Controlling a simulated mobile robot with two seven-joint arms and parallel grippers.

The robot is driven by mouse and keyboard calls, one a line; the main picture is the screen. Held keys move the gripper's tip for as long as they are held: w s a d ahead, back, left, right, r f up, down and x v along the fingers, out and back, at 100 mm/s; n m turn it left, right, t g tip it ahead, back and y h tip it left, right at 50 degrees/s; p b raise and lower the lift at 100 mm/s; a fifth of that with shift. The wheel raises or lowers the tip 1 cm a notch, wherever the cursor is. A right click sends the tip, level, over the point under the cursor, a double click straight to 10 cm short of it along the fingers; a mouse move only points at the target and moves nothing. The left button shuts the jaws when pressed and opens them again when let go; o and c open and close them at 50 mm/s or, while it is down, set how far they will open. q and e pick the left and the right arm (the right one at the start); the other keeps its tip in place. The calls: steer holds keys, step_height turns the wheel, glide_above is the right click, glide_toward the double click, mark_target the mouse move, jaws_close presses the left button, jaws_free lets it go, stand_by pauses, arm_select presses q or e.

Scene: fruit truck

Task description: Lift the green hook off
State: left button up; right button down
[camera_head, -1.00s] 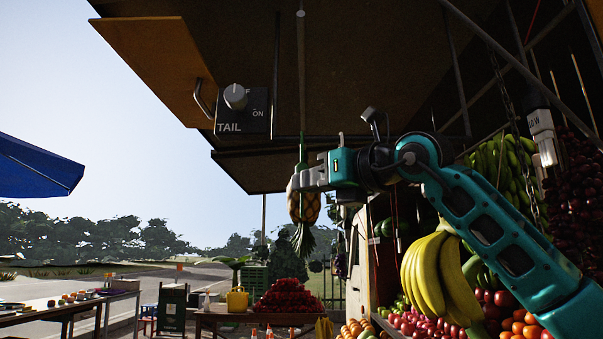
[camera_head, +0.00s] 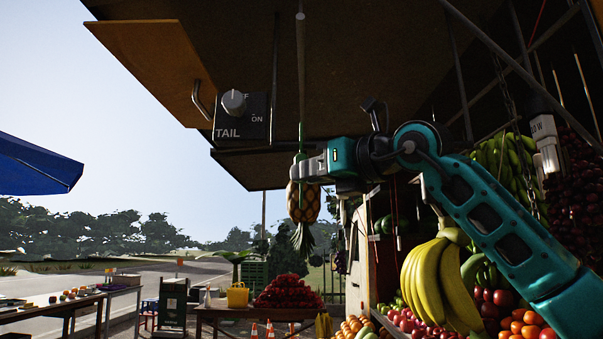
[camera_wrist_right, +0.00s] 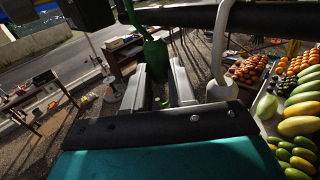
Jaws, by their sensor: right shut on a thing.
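The green hook (camera_head: 301,133) hangs upright from a thin rod under the dark canopy. A pineapple (camera_head: 304,203) hangs upside down just below it, leaves pointing down. My right gripper (camera_head: 300,168) is at the hook's lower part, just above the pineapple, and hides where they join. In the right wrist view the green hook (camera_wrist_right: 155,56) runs down between the two pale fingers of the right gripper (camera_wrist_right: 160,92), which is shut on it. The pineapple cannot be made out there. My left gripper is not in view.
A TAIL switch box (camera_head: 241,114) hangs left of the hook. Bananas (camera_head: 438,282) hang low at the right, beside my right arm. A white lamp (camera_head: 545,143) hangs at far right. Open air lies left of the pineapple.

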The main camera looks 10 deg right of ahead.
steer(key=shift+r, duration=0.2)
steer(key=s+a+b, duration=0.2)
steer(key=s+b, duration=0.5)
steer(key=s, duration=0.6)
steer(key=shift+s+a+b, duration=0.3)
steer(key=shift+s+a, duration=0.05)
steer(key=shift+s, duration=0.05)
stand_by(0.8)
steer(key=shift+w, duration=0.1)
